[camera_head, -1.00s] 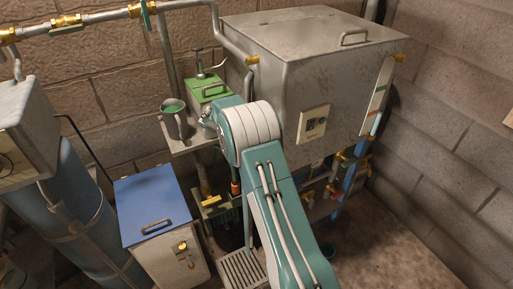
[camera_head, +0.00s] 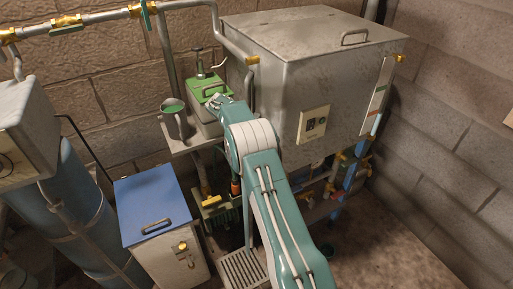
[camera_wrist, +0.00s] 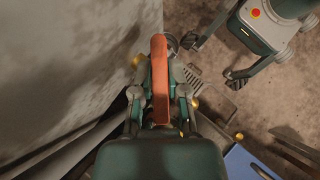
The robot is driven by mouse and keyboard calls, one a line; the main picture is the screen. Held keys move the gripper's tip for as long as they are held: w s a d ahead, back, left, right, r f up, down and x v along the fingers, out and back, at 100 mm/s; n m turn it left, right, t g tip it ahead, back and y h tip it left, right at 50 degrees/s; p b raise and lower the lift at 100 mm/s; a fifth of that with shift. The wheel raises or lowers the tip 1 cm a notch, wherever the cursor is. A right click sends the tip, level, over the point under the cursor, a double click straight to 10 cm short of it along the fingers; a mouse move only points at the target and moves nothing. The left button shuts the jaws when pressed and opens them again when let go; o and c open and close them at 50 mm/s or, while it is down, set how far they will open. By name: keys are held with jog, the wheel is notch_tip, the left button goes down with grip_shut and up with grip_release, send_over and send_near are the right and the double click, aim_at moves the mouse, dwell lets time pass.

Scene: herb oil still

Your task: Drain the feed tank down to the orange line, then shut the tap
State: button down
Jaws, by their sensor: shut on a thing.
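The feed tank (camera_head: 290,75) is a big grey metal box at the back in the head view. In the wrist view, my gripper (camera_wrist: 160,85) is shut on an orange lever (camera_wrist: 160,55), with one finger on each side. It appears to be the tap's handle; the tap body is largely hidden. The tank's grey wall (camera_wrist: 70,60) is close at the left. In the head view my arm hides the gripper.
A green-topped box (camera_head: 208,97) and a mug (camera_head: 173,120) stand on a small shelf left of my arm. A blue-lidded box (camera_head: 155,205) stands lower left. A floor grate (camera_head: 243,268) lies below. Pipes run along the wall. Open floor lies at right.

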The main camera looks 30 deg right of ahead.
jog(key=shift+m+g+y, duration=0.3)
jog(key=shift+m, duration=0.2)
jog(key=c, duration=0.6)
grip_release()
jog(key=shift+c, duration=0.2)
notch_tip(320, 180, up, 10)
jog(key=shift+f, duration=0.1)
